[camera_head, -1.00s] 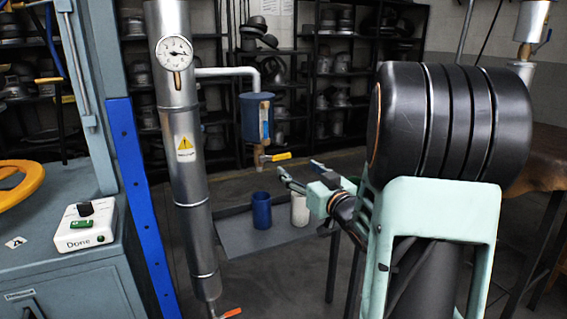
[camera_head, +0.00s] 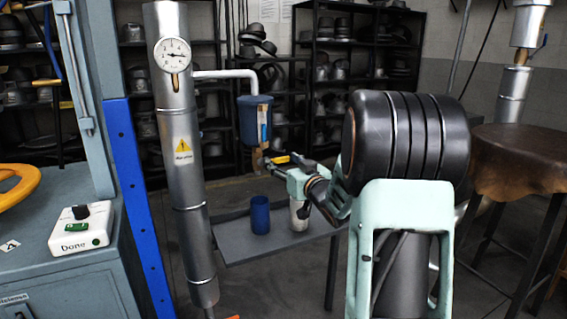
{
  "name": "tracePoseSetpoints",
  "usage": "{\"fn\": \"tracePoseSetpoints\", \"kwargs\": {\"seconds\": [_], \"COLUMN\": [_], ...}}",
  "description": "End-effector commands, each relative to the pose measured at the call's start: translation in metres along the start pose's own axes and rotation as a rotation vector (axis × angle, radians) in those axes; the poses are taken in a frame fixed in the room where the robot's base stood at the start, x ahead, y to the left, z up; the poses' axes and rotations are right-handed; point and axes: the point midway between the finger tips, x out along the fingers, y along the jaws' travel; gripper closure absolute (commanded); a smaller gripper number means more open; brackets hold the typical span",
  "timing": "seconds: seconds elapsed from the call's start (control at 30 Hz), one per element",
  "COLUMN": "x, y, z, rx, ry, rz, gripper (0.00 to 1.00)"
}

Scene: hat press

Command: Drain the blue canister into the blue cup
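The blue canister (camera_head: 248,120) hangs from a pipe on the tall steel column. A small valve with a yellow handle (camera_head: 278,160) sits beneath it. The blue cup (camera_head: 260,215) stands upright on a grey tray table (camera_head: 230,240), below the canister and slightly to the right. My gripper (camera_head: 272,158) reaches left to the valve and overlaps its yellow handle in the picture. I cannot tell whether it touches the handle, and its fingers are too small and dark to read.
A white cup (camera_head: 299,216) stands right of the blue cup, partly behind my arm. The steel column (camera_head: 190,215) with a gauge (camera_head: 173,54) rises left of the canister. A white box labelled Done (camera_head: 80,230) sits on the cabinet at left. A brown-topped table (camera_head: 515,150) stands at right.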

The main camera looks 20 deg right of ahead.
Motion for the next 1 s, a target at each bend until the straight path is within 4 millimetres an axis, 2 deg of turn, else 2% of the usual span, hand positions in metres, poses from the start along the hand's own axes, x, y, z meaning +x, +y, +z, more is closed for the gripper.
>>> {"fn": "tracePoseSetpoints", "kwargs": {"seconds": [0.07,0.43,0.77,1.0], "x": [-0.0002,-0.0004,-0.0004,-0.0002], "y": [0.0001,0.0010,0.0020,0.0020], "z": [-0.0001,-0.0002,0.0016,0.0090], "rx": [0.000,0.000,0.047,0.194], "ry": [0.000,0.000,-0.001,-0.001], "rz": [0.000,0.002,0.004,0.003], "gripper": [0.56,0.97,0.98,0.98]}}
